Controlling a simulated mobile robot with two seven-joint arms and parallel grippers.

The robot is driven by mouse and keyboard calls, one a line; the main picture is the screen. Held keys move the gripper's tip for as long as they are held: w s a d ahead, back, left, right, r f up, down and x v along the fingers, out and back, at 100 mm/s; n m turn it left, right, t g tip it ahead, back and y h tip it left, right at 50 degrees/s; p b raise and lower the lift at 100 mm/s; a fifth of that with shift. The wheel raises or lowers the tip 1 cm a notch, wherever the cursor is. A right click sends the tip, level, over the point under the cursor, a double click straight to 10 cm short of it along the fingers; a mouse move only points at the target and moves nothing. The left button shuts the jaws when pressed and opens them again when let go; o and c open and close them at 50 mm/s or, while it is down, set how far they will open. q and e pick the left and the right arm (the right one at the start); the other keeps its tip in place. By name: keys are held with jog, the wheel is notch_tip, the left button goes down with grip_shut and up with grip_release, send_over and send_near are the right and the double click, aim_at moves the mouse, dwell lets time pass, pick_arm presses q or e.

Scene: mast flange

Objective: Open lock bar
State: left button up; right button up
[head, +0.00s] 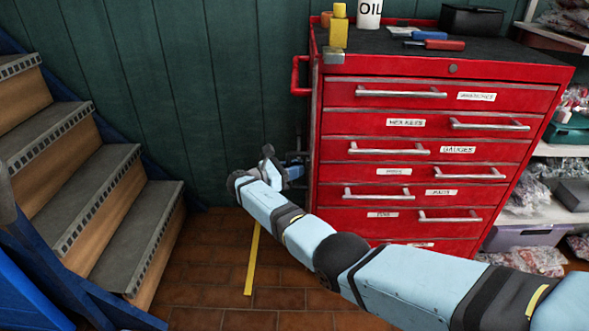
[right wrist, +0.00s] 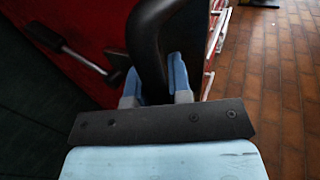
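The red tool cabinet (head: 346,160) stands against the green wall, its drawers closed. My right arm reaches across in front of it to its lower left side. My right gripper (head: 284,168) is there, partly hidden by its own wrist. In the right wrist view, a thick black curved bar (right wrist: 150,45) passes between the two light-blue fingers of this gripper (right wrist: 155,85), which appear to touch it on both sides. It looks like the lock bar, but I cannot be sure. A grey lever with a black grip (right wrist: 80,54) shows against the red side. My left gripper is not visible.
A wooden staircase (head: 112,165) with blue framing stands at the left. A yellow floor strip (head: 253,258) lies on the brown tiles. A red side handle (head: 296,75) juts from the cabinet's upper left. Shelves with bagged goods (head: 525,260) stand at the right.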

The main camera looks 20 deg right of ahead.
jog(key=o, duration=0.3)
pick_arm(q)
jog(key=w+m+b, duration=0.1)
jog(key=b, duration=0.1)
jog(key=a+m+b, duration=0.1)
jog(key=b, duration=0.1)
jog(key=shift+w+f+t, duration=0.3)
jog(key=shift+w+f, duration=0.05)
pick_arm(e)
jog(key=a, duration=0.9)
jog(key=s+a, duration=0.1)
jog(key=a, duration=0.3)
jog(key=shift+a, duration=0.35)
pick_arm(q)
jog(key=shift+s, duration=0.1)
